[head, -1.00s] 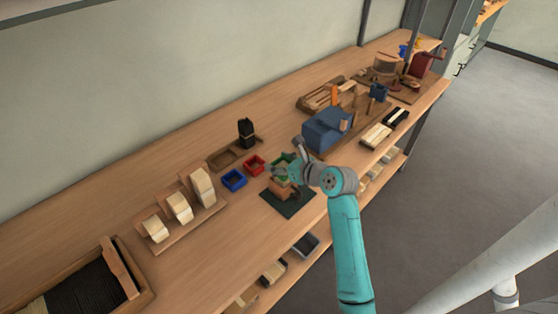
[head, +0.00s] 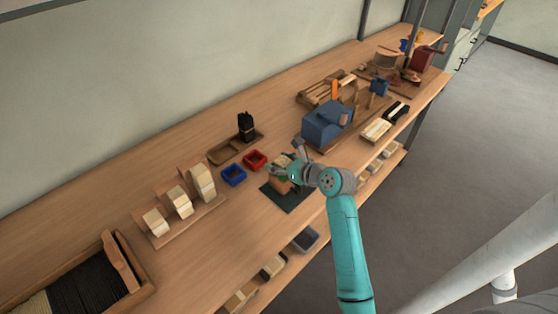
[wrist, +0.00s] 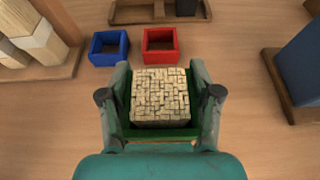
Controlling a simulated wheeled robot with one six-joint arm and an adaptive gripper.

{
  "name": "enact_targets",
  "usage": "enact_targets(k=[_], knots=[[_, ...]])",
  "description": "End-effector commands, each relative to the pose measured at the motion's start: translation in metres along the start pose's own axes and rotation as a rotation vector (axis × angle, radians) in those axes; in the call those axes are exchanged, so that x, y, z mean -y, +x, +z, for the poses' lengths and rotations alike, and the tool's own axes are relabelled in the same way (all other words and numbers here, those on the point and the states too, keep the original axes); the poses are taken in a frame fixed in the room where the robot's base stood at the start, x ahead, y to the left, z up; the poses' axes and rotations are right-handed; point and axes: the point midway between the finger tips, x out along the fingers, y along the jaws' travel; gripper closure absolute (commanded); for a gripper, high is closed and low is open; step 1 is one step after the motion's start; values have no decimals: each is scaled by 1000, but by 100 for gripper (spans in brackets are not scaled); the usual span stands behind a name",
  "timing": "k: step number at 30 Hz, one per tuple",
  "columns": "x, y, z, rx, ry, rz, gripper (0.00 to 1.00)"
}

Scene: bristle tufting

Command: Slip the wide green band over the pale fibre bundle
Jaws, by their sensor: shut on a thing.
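My gripper (wrist: 163,100) is shut on the wide green band (wrist: 165,134), with one finger at each side. In the wrist view the pale fibre bundle (wrist: 160,95) shows its blocky top framed by the band's opening. The band's near wall crosses in front of the bundle's near side. I cannot tell how far down the band is on the bundle. In the head view my gripper (head: 288,172) is over the dark green mat (head: 290,197), and it largely hides the band and bundle. A brown block (head: 280,186) shows beneath it on the mat.
A blue band (head: 234,175) and a red band (head: 255,160) lie left of and behind my gripper. A wooden tray with a black bundle (head: 246,126) is beyond them. Pale bundles (head: 179,201) stand on a rack at left. A blue machine (head: 325,125) stands close at right.

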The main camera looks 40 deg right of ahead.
Motion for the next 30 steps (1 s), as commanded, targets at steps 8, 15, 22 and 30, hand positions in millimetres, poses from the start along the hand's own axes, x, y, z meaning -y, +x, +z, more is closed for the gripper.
enact_targets(k=[8,15,22,30], knots=[[0,1,-2,0,-1,0,53],[0,1,-2,1,0,0,7],[0,1,-2,1,0,0,0],[0,1,-2,1,0,0,0]])
